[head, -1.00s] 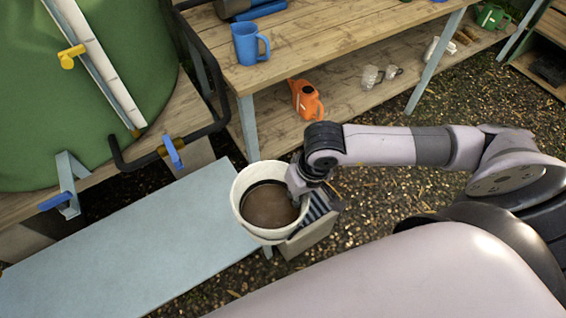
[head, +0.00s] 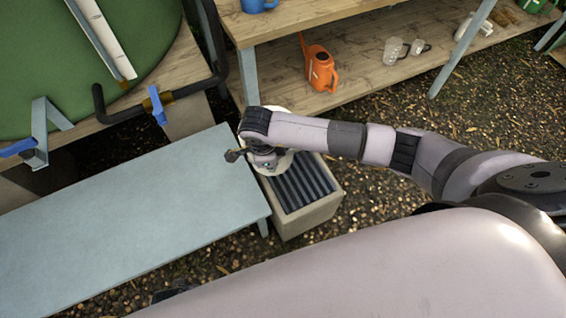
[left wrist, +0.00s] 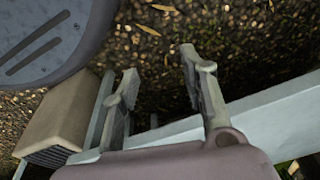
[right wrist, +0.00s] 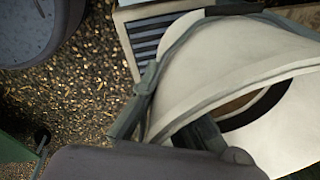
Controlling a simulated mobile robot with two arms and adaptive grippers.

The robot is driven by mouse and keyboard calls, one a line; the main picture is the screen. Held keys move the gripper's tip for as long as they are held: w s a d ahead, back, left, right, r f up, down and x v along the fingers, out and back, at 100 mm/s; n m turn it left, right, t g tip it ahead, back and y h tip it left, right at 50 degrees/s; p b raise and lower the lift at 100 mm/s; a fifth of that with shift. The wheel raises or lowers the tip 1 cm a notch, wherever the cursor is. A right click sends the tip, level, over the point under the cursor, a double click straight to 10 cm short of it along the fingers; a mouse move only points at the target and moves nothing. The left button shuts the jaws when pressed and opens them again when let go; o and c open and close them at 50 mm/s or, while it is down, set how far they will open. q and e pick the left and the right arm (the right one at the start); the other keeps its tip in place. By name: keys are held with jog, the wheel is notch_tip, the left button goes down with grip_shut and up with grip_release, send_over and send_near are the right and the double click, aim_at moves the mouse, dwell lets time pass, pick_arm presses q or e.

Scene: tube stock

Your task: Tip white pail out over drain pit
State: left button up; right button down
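The white pail (right wrist: 245,75) fills much of the right wrist view, with a patch of brown and a dark band showing inside it. In the head view only pale bits of the pail (head: 284,162) show behind my right gripper (head: 258,160). It looks tilted there, and its mouth is hidden. My right gripper (right wrist: 165,120) is shut on the pail's wall. The drain pit (head: 310,216) is a beige box with a dark slatted grate, right by the pail. It also shows in the right wrist view (right wrist: 127,14). My left gripper (left wrist: 165,90) is open and empty above the ground.
A grey-blue bench (head: 130,220) runs up to the left side of the drain pit. A wooden shelf table (head: 300,28) stands behind, with an orange watering can (head: 320,68) and clear jugs (head: 395,50) on its lower board. A green tank (head: 60,60) stands at upper left.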

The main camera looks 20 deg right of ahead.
pick_arm(q)
jog(key=w+r+b, duration=0.3)
jog(key=r+b, duration=0.3)
jog(key=r, duration=0.1)
jog(key=shift+w+d+r+t, duration=0.2)
jog(key=shift+w+r+t, duration=0.15)
jog(key=shift+r+t, duration=0.05)
pick_arm(e)
jog(key=w+a+f+m+g, duration=0.1)
jog(key=w+a+f+m, duration=0.2)
jog(key=a+f+m, duration=0.3)
notch_tip(320, 180, down, 4)
jog(key=m, duration=0.7)
jog(key=shift+g, duration=0.4)
pick_arm(q)
jog(key=shift+f, duration=0.1)
pick_arm(e)
jog(key=shift+y, duration=0.3)
jog(key=r+y, duration=0.1)
jog(key=y, duration=0.1)
jog(key=a+r+y, duration=0.1)
jog(key=r+y, duration=0.1)
jog(key=shift+a+y, duration=0.2)
jog(key=shift+y, duration=0.1)
pick_arm(q)
jog(key=shift+r+b, duration=0.2)
jog(key=shift+b, duration=0.1)
jog(key=shift+r, duration=0.15)
pick_arm(e)
jog(key=shift+r, duration=0.1)
